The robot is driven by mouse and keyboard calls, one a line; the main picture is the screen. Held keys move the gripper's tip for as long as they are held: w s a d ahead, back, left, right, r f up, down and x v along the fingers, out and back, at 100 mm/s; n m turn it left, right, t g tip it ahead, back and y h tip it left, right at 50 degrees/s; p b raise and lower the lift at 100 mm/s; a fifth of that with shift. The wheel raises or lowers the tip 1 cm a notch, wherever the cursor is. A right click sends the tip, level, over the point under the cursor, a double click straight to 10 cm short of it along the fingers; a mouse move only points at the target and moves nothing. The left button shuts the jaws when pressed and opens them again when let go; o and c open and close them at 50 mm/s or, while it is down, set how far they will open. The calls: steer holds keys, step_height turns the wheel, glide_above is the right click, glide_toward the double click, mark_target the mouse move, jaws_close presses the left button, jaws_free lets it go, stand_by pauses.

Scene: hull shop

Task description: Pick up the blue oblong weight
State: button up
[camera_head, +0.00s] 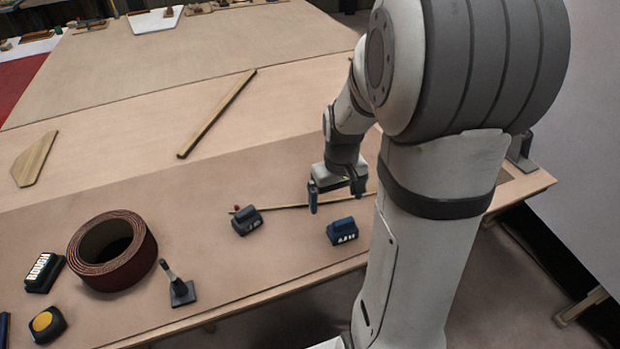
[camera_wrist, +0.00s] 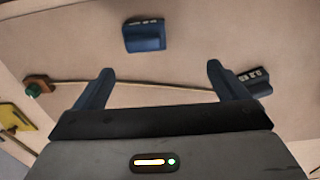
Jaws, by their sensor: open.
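The blue oblong weight (camera_head: 342,232) sits on the workbench near its front edge, with white markings on its side. It also shows in the wrist view (camera_wrist: 145,38), beyond the fingertips and slightly left of centre, with its markings on the far edge. My gripper (camera_head: 336,194) is open and empty, above the bench and behind the blue weight in the head view. Both fingers show in the wrist view (camera_wrist: 160,72), apart from the weight. A similar dark slate weight (camera_head: 246,220) stands to the left; in the wrist view (camera_wrist: 255,80) it is partly hidden behind the right finger.
A thin strip (camera_head: 300,205) lies behind the weights. Bare bench surrounds the blue weight; the front edge is close.

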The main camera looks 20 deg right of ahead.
glide_above(344, 220)
steer(key=shift+g, duration=0.3)
steer(key=f, duration=0.3)
steer(key=f+b, duration=0.1)
steer(key=f, duration=0.1)
steer(key=shift+w+a+f, duration=0.3)
steer(key=shift+w+f, duration=0.05)
steer(key=shift+w, duration=0.05)
steer(key=f, duration=0.5)
steer(key=s+f, duration=0.1)
steer(key=f, duration=0.1)
steer(key=shift+d+f, duration=0.2)
steer(key=shift+f, duration=0.15)
steer(key=c, duration=1.7)
